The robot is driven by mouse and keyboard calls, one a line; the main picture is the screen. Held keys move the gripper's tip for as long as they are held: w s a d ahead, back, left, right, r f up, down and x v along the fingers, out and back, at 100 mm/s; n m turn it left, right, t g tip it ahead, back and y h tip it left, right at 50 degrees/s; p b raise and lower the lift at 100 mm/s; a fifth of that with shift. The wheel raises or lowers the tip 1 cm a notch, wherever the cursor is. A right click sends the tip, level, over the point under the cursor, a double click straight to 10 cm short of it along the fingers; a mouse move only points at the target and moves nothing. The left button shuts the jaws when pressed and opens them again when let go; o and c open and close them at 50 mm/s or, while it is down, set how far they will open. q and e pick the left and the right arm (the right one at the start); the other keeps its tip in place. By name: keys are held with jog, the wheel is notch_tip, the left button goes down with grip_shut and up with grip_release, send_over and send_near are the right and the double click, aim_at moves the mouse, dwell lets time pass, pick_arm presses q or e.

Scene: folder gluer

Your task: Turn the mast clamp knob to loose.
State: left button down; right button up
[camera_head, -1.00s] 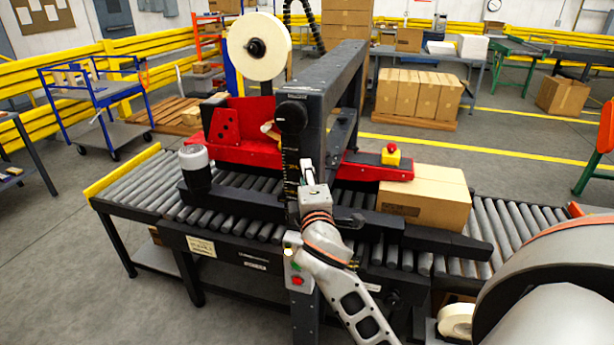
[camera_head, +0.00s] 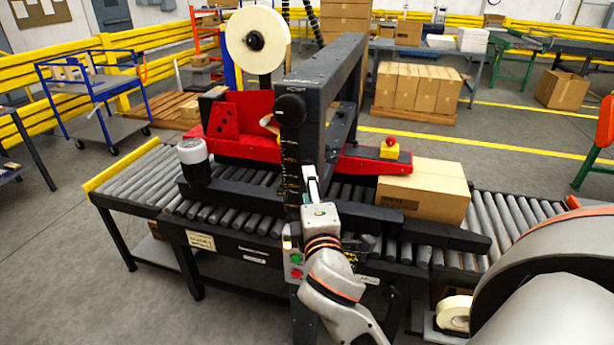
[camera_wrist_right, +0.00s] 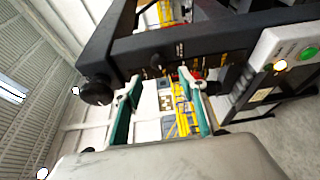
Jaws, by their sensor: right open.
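A large round black knob (camera_head: 291,108) sits high on the front of the dark mast (camera_head: 291,150). In the right wrist view, this large knob (camera_wrist_right: 97,90) is left of my fingers. A smaller black knob (camera_wrist_right: 155,60) with small markings beside it shows on the mast face, just beyond the gap between my fingertips. I cannot tell for sure which is the mast clamp knob. My right gripper (camera_wrist_right: 158,88) is open and empty, its two green-sided fingers apart. In the head view, my right gripper (camera_head: 312,182) is in front of the mast, below the large knob. My left gripper is not in view.
A control box (camera_head: 295,262) with green and red buttons is low on the mast, close to my right wrist. A carton (camera_head: 424,190) sits on the roller conveyor (camera_head: 140,190). A tape roll (camera_head: 258,40) stands above the red head. The floor in front is clear.

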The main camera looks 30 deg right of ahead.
jog(key=v, duration=0.4)
dwell(0.5)
jog(key=s+a+f+m+g+y, duration=0.1)
jog(key=a+f+y, duration=0.3)
jog(key=f, duration=0.8)
jog(key=s+a+f+m+g+y, duration=0.1)
jog(key=a+f+g+y, duration=0.2)
jog(key=f, duration=0.9)
jog(key=s+a+f+m+y, duration=0.1)
jog(key=s+f+m, duration=0.2)
jog(key=s+f, duration=0.3)
jog(key=s+a+f+m+g+y, duration=0.1)
jog(key=s+f+m+y, duration=0.1)
jog(key=s+f, duration=0.4)
notch_tip(320, 180, down, 6)
jog(key=shift+s+r+m+g, duration=0.2)
jog(key=shift+s+m+g, duration=0.1)
jog(key=shift+m, duration=0.6)
jog(key=shift+o, duration=0.3)
jog(key=shift+a, duration=0.2)
